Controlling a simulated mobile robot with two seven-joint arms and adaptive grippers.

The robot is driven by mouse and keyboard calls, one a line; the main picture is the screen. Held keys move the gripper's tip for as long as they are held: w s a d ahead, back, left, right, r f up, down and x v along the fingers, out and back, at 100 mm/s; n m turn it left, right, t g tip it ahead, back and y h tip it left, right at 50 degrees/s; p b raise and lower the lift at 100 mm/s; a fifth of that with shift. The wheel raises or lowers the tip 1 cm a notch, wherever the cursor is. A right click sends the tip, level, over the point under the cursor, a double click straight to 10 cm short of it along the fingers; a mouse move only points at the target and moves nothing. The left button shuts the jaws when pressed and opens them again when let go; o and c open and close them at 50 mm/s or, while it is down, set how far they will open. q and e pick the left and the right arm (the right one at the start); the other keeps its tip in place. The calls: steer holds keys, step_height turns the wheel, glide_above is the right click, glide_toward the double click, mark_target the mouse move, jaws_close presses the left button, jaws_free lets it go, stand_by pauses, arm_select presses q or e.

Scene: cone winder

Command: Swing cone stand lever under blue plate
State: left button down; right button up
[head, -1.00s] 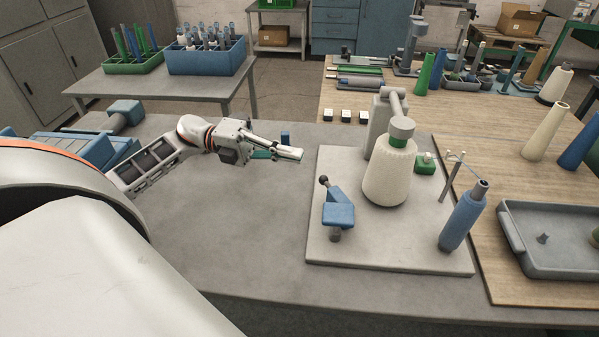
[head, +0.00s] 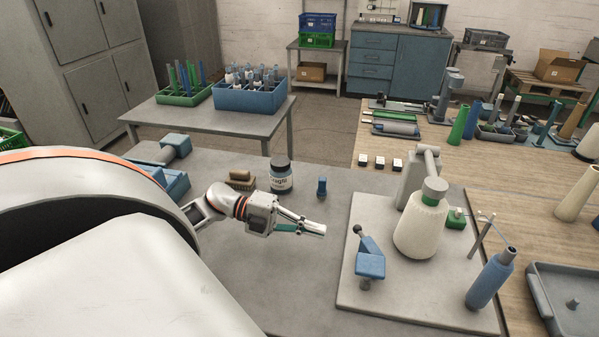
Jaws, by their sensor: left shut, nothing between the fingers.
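A small blue plate (head: 370,266) stands on a short grey post near the left front of a light grey baseboard (head: 425,308). A lever with a dark ball knob (head: 357,230) rises from behind the plate, tilted to the left. Behind and right of it, a cream yarn cone (head: 421,232) with a green band and grey cap stands against a grey arm post (head: 414,180). My left gripper (head: 322,229) is shut and empty, left of the knob and apart from it, pointing right. My right gripper is not in view.
A blue cylinder (head: 490,281) leans at the board's right front, near a thin wire guide (head: 482,238). A small blue block (head: 322,187) and a labelled jar (head: 281,175) stand behind my left gripper. The grey tabletop in front of the gripper is clear.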

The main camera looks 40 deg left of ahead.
mark_target(359, 234)
arm_select(q)
steer(key=x, duration=0.3)
steer(key=shift+w+d+r, duration=0.15)
steer(key=shift+w+d, duration=0.05)
steer(key=shift+d, duration=0.1)
steer(key=shift+w+d+f, duration=0.1)
steer(key=shift+w+f, duration=0.05)
steer(key=shift+w, duration=0.35)
steer(key=shift+w+d+f, duration=0.1)
steer(key=shift+w+f, duration=0.05)
steer(key=shift+w, duration=0.4)
steer(key=shift+w+d+f, duration=0.15)
steer(key=shift+w+f, duration=0.05)
steer(key=shift+w, duration=0.55)
